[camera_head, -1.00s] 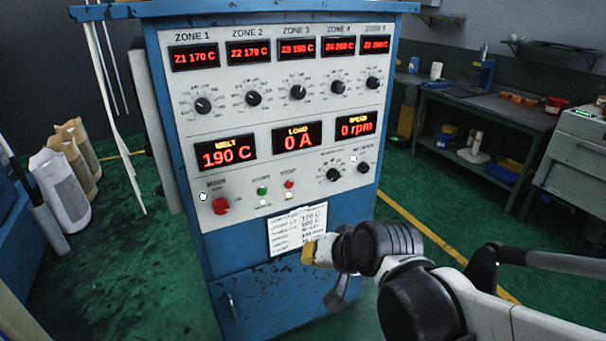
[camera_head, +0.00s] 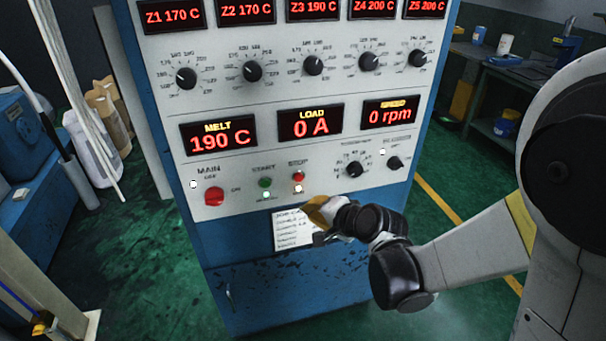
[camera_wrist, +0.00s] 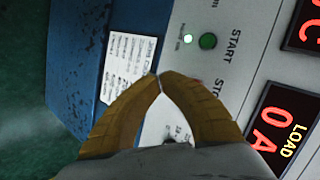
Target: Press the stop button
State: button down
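The red stop button (camera_head: 298,176) sits under its STOP label on the control panel, with a lit white lamp just below it. The green start button (camera_head: 265,183) is to its left. My gripper (camera_head: 314,208) is below and slightly right of the stop button in the head view. In the wrist view, my gripper's yellow fingertips (camera_wrist: 160,77) meet, with nothing seen between them. The wrist view shows the start button (camera_wrist: 208,41) and part of the STOP label; the fingers mostly hide the stop button. I cannot tell whether the tips touch the panel.
A red main knob (camera_head: 214,196) is left of the start button. Black knobs (camera_head: 355,169) are to the right. A paper sheet (camera_head: 292,229) is fixed below the panel, partly behind my gripper. Displays show 0 A and 0 rpm. Green floor lies around the cabinet.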

send_near(295, 185)
jog(key=shift+s+f+x, duration=0.1)
jog(key=shift+f+x, duration=0.05)
jog(key=shift+x, duration=0.65)
jog(key=shift+s+f+x, duration=0.1)
jog(key=shift+s+x, duration=0.05)
jog(key=shift+x, duration=0.7)
jog(key=shift+s+f+x, duration=0.1)
jog(key=shift+f+x, duration=0.05)
jog(key=shift+x, duration=0.65)
jog(key=shift+w+a, duration=0.1)
jog(key=shift+w, duration=0.05)
jog(key=shift+w+a, duration=0.1)
jog(key=shift+w, duration=0.2)
jog(key=shift+w+a, duration=0.1)
jog(key=shift+w, duration=0.25)
jog(key=shift+s, duration=0.15)
dwell(0.4)
jog(key=shift+s+d, duration=0.25)
jog(key=shift+s, duration=0.4)
jog(key=shift+s, duration=0.1)
